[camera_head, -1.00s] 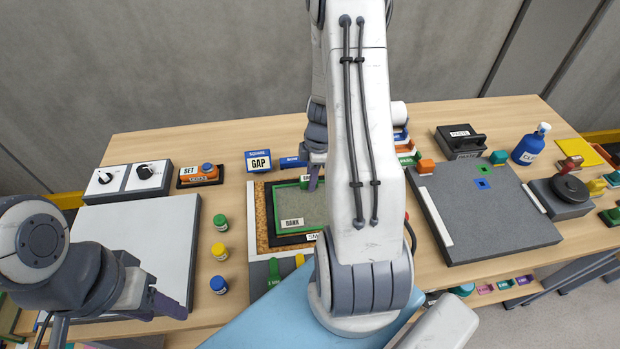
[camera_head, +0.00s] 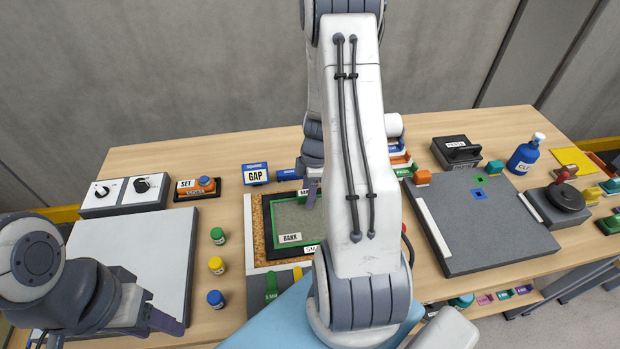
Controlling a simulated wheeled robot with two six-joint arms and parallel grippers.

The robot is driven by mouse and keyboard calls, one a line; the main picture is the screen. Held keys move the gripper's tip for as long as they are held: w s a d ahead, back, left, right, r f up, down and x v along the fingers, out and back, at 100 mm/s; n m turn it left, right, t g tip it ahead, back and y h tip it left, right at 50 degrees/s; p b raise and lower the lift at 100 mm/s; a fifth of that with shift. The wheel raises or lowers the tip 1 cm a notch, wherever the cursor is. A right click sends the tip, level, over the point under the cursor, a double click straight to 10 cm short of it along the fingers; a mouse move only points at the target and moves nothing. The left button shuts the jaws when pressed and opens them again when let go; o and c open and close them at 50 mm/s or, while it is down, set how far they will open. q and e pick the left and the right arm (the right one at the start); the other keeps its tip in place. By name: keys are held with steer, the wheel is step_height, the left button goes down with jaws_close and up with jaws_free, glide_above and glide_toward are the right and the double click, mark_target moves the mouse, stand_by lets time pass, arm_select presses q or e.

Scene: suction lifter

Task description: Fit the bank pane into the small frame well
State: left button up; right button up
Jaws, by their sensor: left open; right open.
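The bank pane (camera_head: 287,218), a grey-green sheet with a thin green edge and a BANK label, lies flat within the black rim of the small frame (camera_head: 267,232), centre left. Whether it is fully seated cannot be told; my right arm hides its right part. My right gripper (camera_head: 312,193) is over the pane's far right area, mostly hidden behind my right arm; one dark finger shows, and contact is unclear. My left gripper (camera_head: 112,336) is open and empty at the lower left, over the near end of the white board, away from the pane.
A white board (camera_head: 150,235) lies left, with green, yellow and blue jars (camera_head: 216,265) beside it. A GAP block (camera_head: 256,174) stands behind the frame. A dark grey board (camera_head: 480,225), blue bottle (camera_head: 527,153) and black-knobbed block (camera_head: 566,198) are right.

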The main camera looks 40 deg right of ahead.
step_height(320, 180, up, 12)
steer(key=d+b, duration=0.1)
steer(key=b, duration=0.1)
steer(key=s+a+r+m, duration=0.1)
steer(key=a+r, duration=0.1)
steer(key=a, duration=0.8)
steer(key=s+a+r+m, duration=0.1)
steer(key=a+r, duration=0.2)
steer(key=a, duration=0.7)
steer(key=s+a+r+m, duration=0.1)
steer(key=s+a+m, duration=0.1)
steer(key=s+a, duration=1)
steer(key=shift+s+a+r+m+g, duration=0.2)
steer(key=shift+s+r+m+g, duration=0.15)
steer(key=shift+s, duration=0.8)
